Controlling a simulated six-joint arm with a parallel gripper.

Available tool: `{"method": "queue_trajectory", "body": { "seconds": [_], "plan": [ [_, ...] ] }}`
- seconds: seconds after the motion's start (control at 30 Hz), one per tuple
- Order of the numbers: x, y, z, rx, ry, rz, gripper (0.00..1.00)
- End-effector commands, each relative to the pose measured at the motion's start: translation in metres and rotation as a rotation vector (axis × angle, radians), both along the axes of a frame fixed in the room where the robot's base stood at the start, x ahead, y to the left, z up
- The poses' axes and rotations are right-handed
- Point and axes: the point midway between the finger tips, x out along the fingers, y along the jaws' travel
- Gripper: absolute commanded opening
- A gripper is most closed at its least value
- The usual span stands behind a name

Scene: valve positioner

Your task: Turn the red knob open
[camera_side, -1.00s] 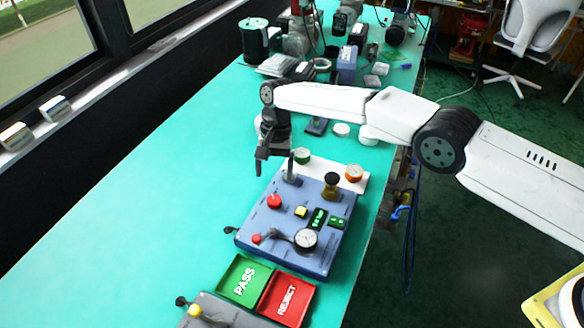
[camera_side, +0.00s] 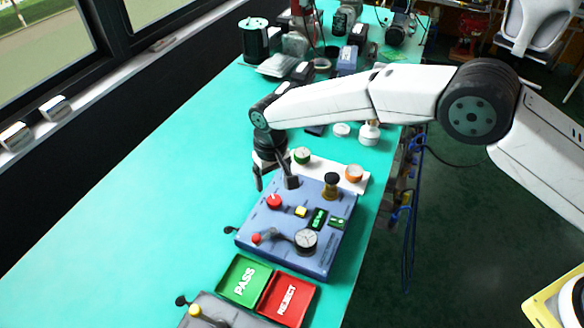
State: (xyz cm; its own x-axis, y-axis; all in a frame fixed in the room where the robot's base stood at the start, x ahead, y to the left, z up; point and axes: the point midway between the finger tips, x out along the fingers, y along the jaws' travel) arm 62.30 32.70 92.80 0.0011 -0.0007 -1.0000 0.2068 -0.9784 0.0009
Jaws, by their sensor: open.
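A blue panel (camera_side: 262,249) lies on the teal bench. A round red knob (camera_side: 274,201) sits on its left part, and a second, smaller red tip (camera_side: 256,239) is on a lever near its front left. My gripper (camera_side: 268,178) points down at the panel's back left edge, behind the round red knob. It is open, with nothing visible between its fingers. It appears apart from both red parts. Its right finger overlaps a dark post (camera_side: 291,182) on the panel, so I cannot tell whether they touch.
The panel also carries a yellow button (camera_side: 301,212), a brass fitting (camera_side: 330,187) and a dial gauge (camera_side: 305,240). A green PASS tray (camera_side: 244,280) and red REJECT tray (camera_side: 286,300) lie in front. The bench left of the panel is clear.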

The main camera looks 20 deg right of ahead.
Motion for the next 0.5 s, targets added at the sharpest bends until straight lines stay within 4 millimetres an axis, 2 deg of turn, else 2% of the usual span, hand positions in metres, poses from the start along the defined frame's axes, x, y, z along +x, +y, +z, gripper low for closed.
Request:
{"method": "queue_trajectory", "body": {
  "seconds": [0.23, 0.5],
  "plan": [
    [0.000, 0.000, -0.016, 0.001, 0.001, -0.002, 0.87],
    [0.000, 0.000, -0.048, 0.001, 0.001, -0.003, 0.87]
  ]
}}
